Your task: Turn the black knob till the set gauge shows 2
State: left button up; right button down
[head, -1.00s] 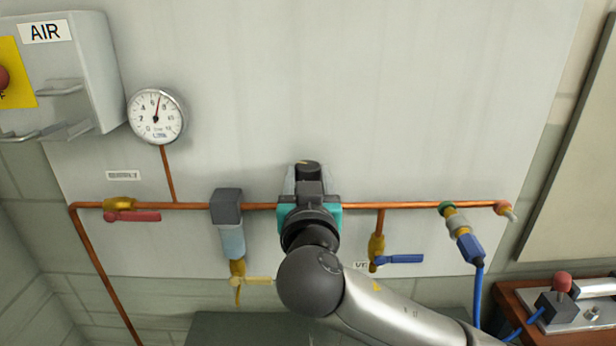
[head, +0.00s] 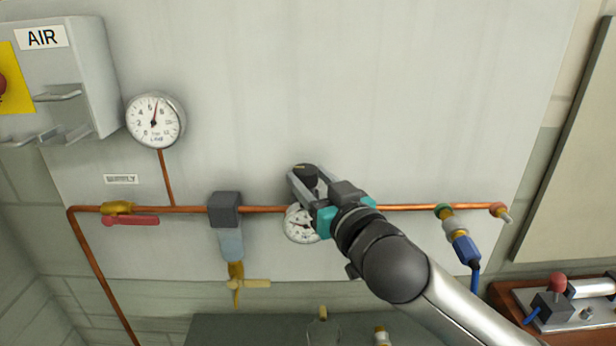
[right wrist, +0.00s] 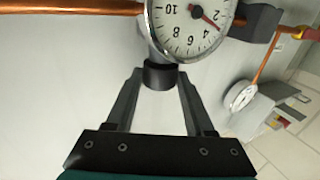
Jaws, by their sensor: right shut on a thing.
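The black knob (head: 304,171) sits just above the copper pipe in the middle of the wall panel. My right gripper (head: 306,178) reaches it from the lower right, shut on it. In the right wrist view the knob (right wrist: 160,77) is between the two fingertips (right wrist: 160,84). The set gauge (head: 299,226) hangs below the pipe, partly hidden by my gripper. In the right wrist view its dial (right wrist: 190,25) is turned and cut by the top edge. Its red needle seems to point between 2 and 4. My left gripper is out of view.
A supply gauge (head: 154,121) at the upper left points between 4 and 6. Along the pipe are a red-handled valve (head: 131,220), a filter (head: 231,243) and a blue hose coupling (head: 465,248). A grey AIR box (head: 75,75) juts out at the left.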

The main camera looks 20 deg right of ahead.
jog(key=n+y+p, duration=0.1)
jog(key=y, duration=0.1)
jog(key=n+g+y, duration=0.1)
jog(key=y, duration=0.1)
jog(key=shift+w+d+n+p, duration=0.1)
jog(key=shift+d+n+p, duration=0.3)
jog(key=shift+d+n+g+y+p, duration=0.1)
jog(key=shift+n+g+y+p, duration=0.75)
jog(key=shift+y, duration=0.45)
jog(key=shift+f, duration=0.1)
jog(key=shift+c, duration=1.3)
grip_release()
